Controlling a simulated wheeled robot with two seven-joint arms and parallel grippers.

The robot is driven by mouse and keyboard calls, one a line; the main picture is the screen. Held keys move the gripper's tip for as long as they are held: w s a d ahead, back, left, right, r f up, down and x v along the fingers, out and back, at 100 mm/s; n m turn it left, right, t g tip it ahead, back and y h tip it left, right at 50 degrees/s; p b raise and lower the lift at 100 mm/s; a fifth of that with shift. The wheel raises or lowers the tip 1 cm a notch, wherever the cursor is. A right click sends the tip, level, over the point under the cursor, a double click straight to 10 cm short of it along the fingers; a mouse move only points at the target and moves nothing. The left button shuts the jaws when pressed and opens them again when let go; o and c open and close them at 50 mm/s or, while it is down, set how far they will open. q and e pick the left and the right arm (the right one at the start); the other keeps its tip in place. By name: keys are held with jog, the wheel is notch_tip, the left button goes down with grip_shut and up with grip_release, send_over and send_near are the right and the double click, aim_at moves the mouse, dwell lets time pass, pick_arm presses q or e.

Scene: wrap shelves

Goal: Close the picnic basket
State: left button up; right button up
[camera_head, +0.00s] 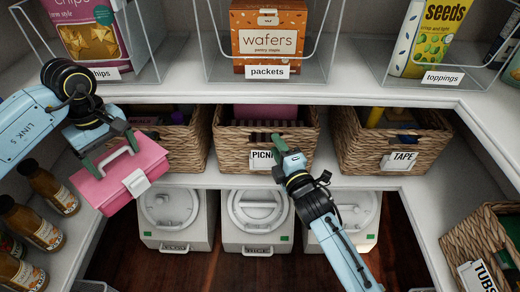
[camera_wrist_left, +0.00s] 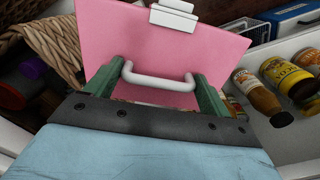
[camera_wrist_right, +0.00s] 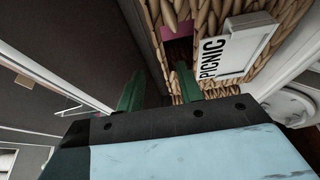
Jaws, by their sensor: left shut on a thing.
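The wicker basket labelled PICNIC (camera_head: 232,148) sits in the middle of the lower shelf. Its top is open, with a pink item (camera_head: 265,111) and a striped item inside. My right gripper (camera_head: 280,146) is at its front, beside the label and covering part of it. In the right wrist view its fingers (camera_wrist_right: 160,90) are apart near the wicker wall (camera_wrist_right: 215,20); contact is unclear. My left gripper (camera_head: 108,152) is shut on the white handle of a pink box (camera_head: 105,190) with a white clasp, held at the left; the handle lies between the fingers (camera_wrist_left: 158,85).
Another wicker basket stands left of PICNIC, and the TAPE basket (camera_head: 392,140) right. Lidded white bins (camera_head: 255,215) stand below. Bottles (camera_head: 50,187) line the left shelf. A TUBS basket (camera_head: 470,240) is at lower right.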

jog(key=v, duration=0.3)
jog(key=shift+s+d+p, duration=0.1)
jog(key=shift+s+p, duration=0.2)
jog(key=shift+p, duration=0.1)
